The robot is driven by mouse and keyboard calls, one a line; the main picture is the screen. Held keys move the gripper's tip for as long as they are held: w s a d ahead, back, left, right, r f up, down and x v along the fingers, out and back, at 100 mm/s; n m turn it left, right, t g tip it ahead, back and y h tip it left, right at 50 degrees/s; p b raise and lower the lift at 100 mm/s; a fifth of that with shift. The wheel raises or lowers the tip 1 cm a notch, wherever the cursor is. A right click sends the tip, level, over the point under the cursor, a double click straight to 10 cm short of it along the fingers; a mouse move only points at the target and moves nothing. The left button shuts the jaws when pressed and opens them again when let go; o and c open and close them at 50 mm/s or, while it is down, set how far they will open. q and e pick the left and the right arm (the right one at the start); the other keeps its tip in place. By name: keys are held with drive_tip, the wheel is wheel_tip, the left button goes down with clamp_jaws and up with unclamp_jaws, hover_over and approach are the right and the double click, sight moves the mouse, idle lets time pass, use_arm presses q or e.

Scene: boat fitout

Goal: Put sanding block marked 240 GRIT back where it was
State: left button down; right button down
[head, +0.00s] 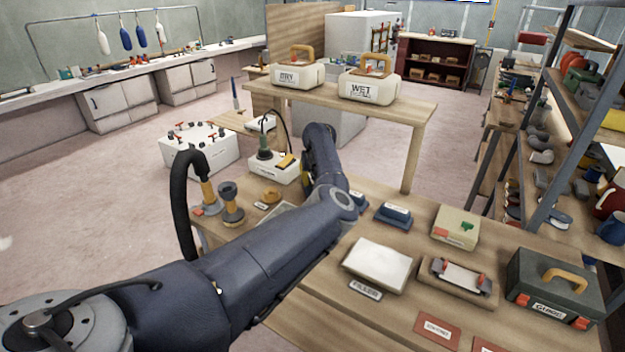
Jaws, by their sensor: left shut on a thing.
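My left arm (319,160) comes in from the lower left and crosses the near table. A dark blue block (393,215) with a white label sits on the table right of the arm. A second blue block (357,198) shows partly beside the arm's joint. Their labels are too small to read, so I cannot tell which block is marked 240 GRIT. My right gripper is out of view.
A pale block (377,264), a tray with red clips (458,277), a beige box (455,228) and a dark toolbox (554,287) stand on the right of the table. Metal shelving rises at right.

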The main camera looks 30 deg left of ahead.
use_arm(q)
drive_tip(key=c, duration=1.2)
unclamp_jaws()
drive_tip(key=v, duration=1.2)
drive_tip(key=shift+a+r, duration=0.1)
